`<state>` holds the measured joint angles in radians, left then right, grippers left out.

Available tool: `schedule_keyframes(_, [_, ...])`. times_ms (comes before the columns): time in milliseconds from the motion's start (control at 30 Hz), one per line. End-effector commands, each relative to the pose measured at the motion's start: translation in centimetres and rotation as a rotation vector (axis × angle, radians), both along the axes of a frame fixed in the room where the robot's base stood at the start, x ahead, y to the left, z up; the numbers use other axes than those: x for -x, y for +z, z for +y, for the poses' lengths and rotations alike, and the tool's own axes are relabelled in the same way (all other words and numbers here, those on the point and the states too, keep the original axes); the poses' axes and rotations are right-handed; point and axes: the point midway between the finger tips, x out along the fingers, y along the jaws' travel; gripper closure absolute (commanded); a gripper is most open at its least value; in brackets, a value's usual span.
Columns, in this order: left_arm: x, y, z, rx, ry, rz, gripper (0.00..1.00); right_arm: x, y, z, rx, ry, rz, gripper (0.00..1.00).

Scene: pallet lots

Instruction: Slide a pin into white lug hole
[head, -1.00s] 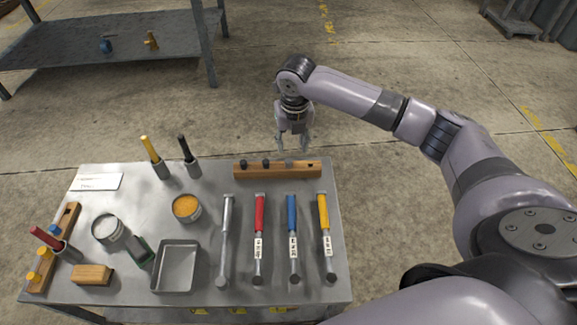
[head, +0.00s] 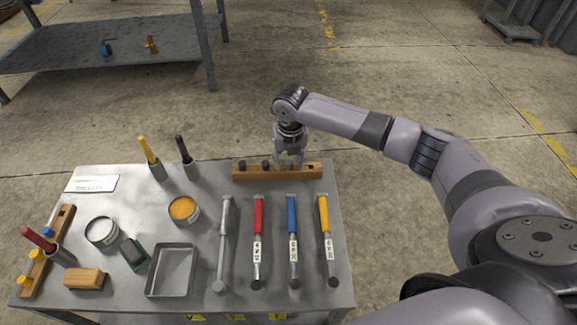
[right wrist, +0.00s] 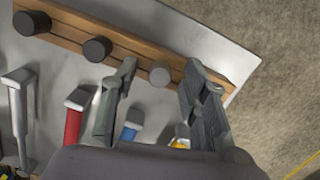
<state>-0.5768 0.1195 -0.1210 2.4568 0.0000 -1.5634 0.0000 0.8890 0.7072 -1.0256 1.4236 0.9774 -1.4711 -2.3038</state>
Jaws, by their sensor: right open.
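A wooden rack (head: 313,171) at the back right of the table holds two black knobbed pins (head: 243,167) and one grey pin (right wrist: 160,76). My right gripper (head: 289,162) is open at the rack. In the right wrist view its fingers stand on either side of the grey pin, with gaps showing; contact cannot be told. A white-grey-handled tool (head: 225,225) lies left of a red (head: 258,220), a blue (head: 292,220) and a yellow one (head: 324,220). No hole marked as the white lug hole can be made out. My left gripper is not in view.
The metal table (head: 125,185) also bears an empty grey tray (head: 150,283), open tins (head: 184,209), a wooden block (head: 84,278), upright yellow and black handles (head: 184,150) and a left-hand rack (head: 65,217).

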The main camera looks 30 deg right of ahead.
Motion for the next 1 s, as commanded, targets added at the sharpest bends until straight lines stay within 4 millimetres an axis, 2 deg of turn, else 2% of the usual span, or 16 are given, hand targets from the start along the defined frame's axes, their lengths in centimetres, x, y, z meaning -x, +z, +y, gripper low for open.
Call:
schedule_keyframes(133, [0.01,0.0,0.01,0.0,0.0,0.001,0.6,0.01,0.03,0.0,0.0,0.0,0.0,0.59])
schedule_keyframes(733, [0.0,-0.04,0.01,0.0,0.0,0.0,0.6,0.02,0.06,-0.02,0.0,-0.001,0.0,0.99])
schedule_keyframes(1000, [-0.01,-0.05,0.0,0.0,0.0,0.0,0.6,0.01,0.07,-0.02,0.0,-0.001,0.0,1.0])
